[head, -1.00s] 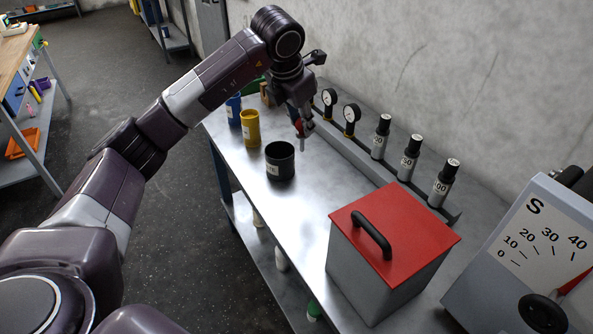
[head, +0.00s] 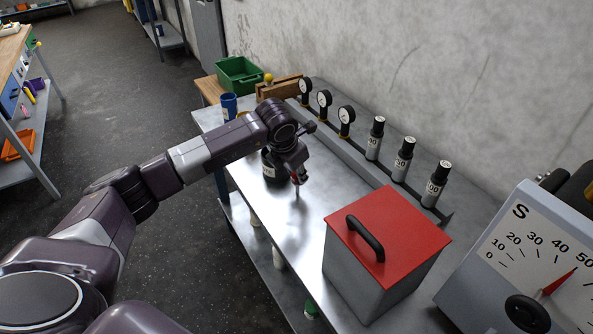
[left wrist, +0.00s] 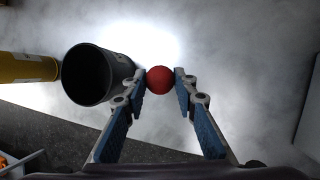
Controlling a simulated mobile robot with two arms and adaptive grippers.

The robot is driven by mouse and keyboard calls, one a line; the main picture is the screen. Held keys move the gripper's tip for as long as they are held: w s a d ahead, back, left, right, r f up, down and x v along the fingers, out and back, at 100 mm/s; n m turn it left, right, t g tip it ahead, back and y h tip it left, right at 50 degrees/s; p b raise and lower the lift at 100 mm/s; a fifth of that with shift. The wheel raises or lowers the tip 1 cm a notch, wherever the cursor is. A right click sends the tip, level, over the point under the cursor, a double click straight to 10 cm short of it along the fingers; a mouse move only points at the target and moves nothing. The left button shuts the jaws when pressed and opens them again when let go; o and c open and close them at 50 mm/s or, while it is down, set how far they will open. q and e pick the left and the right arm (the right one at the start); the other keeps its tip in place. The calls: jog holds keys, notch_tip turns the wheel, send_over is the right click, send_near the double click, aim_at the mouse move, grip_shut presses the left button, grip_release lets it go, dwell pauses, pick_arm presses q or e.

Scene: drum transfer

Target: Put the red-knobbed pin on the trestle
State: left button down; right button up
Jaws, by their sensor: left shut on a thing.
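My left gripper (head: 295,176) is shut on the red-knobbed pin (head: 297,191) and holds it over the metal bench, knob up and shaft hanging down. In the left wrist view the red knob (left wrist: 160,80) sits between the two fingertips (left wrist: 160,76). A brown wooden piece (head: 281,88), which may be the trestle, stands at the bench's far end with a yellow ball beside it. My arm is well short of it. My right gripper is not in view.
A black cup (head: 268,170) stands just left of the pin, partly hidden by my arm. A blue cup (head: 229,105) and a green bin (head: 240,74) are farther back. Gauges and black-capped cylinders line the wall side. A red-lidded box (head: 388,235) stands nearer.

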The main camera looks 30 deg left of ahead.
pick_arm(q)
jog(key=shift+f, duration=0.15)
jog(key=c, duration=1.5)
grip_release()
jog(key=shift+c, duration=0.2)
jog(key=shift+r, duration=0.45)
jog(key=b+v, duration=0.1)
jog(key=v, duration=1)
jog(key=shift+s+r+b, duration=0.2)
jog(key=shift+s+b, duration=0.05)
jog(key=shift+b, duration=0.15)
